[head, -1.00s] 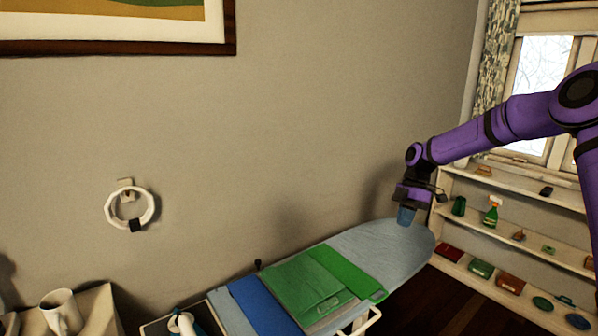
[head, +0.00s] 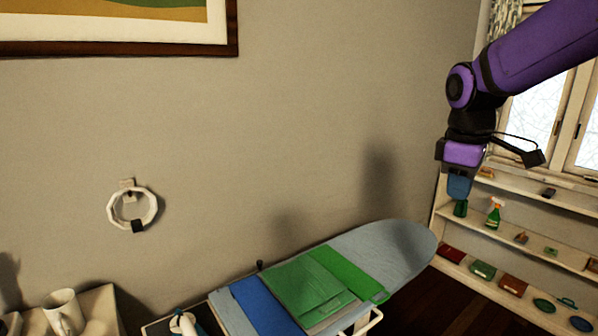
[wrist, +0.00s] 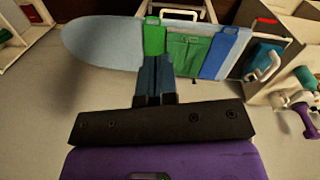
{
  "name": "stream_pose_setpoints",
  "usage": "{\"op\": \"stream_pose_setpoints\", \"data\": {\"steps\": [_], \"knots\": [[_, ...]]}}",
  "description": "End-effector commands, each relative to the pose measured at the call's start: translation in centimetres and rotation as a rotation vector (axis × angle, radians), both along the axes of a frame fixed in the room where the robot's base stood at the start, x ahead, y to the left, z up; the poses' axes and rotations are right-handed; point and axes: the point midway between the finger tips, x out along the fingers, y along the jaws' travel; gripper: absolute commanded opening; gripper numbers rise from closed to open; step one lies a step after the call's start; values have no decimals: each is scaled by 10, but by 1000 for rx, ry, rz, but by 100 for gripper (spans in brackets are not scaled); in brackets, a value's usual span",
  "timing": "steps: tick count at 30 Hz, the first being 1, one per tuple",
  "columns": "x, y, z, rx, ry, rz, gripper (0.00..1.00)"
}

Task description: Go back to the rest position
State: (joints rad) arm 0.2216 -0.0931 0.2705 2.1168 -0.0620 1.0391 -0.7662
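My gripper (head: 459,187) hangs in the air at the right of the head view, fingers pointing down. It is clear of the grey ironing board (head: 405,240) and in front of the shelf unit. In the wrist view my gripper (wrist: 157,70) shows its two blue-grey fingers side by side, closed together, with nothing seen between them. A folded green garment (head: 300,285), a brighter green cloth (head: 347,272) and a blue cloth (head: 262,306) lie on the board. The fingers overlap part of the board in the wrist view but do not touch it.
A white shelf unit (head: 530,198) with bottles and small items stands under the window at the right. A white mug (head: 62,311) sits on a cabinet at the lower left. A white ring (head: 132,208) hangs on the wall. The air above the board is free.

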Motion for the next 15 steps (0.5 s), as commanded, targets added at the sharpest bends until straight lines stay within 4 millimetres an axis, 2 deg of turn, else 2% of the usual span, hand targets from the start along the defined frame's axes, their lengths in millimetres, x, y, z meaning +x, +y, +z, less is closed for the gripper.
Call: {"op": "stream_pose_setpoints", "data": {"steps": [1,6,15], "knots": [[-16,0,8,-1,-34,-49,0],[-63,-5,23,25,-133,-232,0],[-144,-16,30,144,-295,-548,0]]}}
